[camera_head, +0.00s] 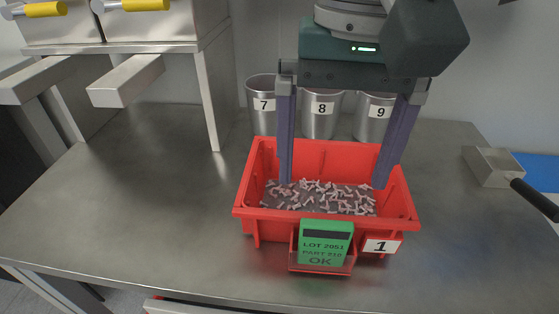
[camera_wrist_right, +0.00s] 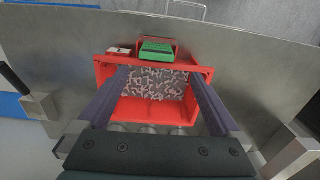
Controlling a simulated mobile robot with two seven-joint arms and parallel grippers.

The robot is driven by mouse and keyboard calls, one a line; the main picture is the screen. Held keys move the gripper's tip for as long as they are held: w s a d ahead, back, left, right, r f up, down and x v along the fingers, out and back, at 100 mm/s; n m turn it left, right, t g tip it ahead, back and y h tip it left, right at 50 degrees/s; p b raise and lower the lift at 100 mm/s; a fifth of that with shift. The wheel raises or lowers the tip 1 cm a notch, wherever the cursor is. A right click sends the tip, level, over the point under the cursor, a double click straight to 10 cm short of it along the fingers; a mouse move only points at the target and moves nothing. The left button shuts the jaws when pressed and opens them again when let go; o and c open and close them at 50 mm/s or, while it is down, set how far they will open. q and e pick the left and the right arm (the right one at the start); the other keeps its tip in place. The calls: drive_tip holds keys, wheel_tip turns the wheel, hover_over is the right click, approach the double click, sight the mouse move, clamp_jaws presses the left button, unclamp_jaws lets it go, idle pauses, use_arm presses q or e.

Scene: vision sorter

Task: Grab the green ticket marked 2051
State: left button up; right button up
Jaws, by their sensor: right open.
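The green ticket (camera_head: 325,243) reads LOT 2051, PART 210, OK. It stands in a small clear-fronted red holder (camera_head: 322,268) on the front of a red bin (camera_head: 250,212). In the right wrist view the ticket (camera_wrist_right: 157,48) shows at the bin's far side from my wrist. My right gripper (camera_head: 332,187) is open, its two purple-grey fingers spread wide, reaching down over the bin. The fingers are behind the ticket and do not touch it. My left gripper is in neither view.
The bin holds many small pale parts (camera_head: 320,197) and carries a label 1 (camera_head: 381,246). Metal cups 7 (camera_head: 262,118), 8 (camera_head: 320,120) and 9 (camera_head: 374,122) stand behind it. The tabletop (camera_head: 150,200) left of the bin is clear.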

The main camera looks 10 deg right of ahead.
sight(327, 223)
drive_tip(key=shift+w+d+f, duration=0.25)
drive_tip(key=shift+w+f, duration=0.05)
drive_tip(key=shift+f, duration=0.15)
drive_tip(key=f, duration=0.3)
drive_tip(key=f+b, duration=0.1)
drive_tip(key=f, duration=0.5)
drive_tip(key=shift+s+f, duration=0.2)
drive_tip(key=shift+s, duration=0.15)
drive_tip(key=c, duration=1.2)
